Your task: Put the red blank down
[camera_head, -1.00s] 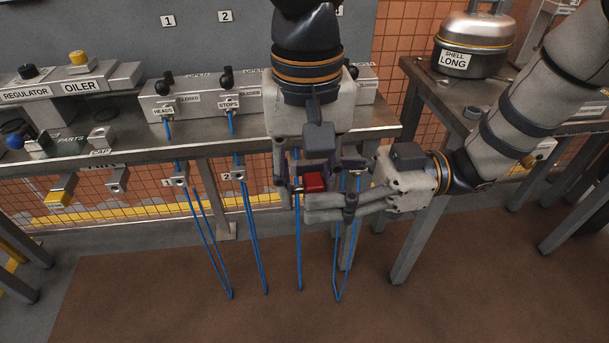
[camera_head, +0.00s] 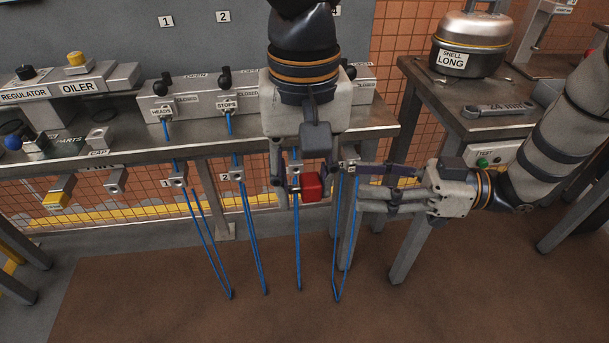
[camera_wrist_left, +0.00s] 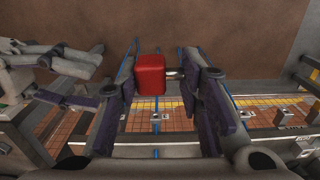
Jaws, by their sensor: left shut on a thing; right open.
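The red blank (camera_head: 311,186) is a small red block held out in front of the bench. My left gripper (camera_head: 300,190) points down and is shut on it. In the left wrist view the red blank (camera_wrist_left: 150,75) sits between the fingers of my left gripper (camera_wrist_left: 168,80), with a short metal stem on its right side reaching the other finger. My right gripper (camera_head: 362,186) is to the right of the blank, apart from it, open and empty. It also shows at the left edge of the left wrist view (camera_wrist_left: 80,75).
A bench (camera_head: 120,153) with labelled levers, regulator and oiler lies behind. Numbered hooks below its edge hold blue cords (camera_head: 250,230) that hang close around my left gripper. A right-hand table (camera_head: 440,105) carries the long shell (camera_head: 469,45) and a wrench (camera_head: 499,109). The brown floor in front is clear.

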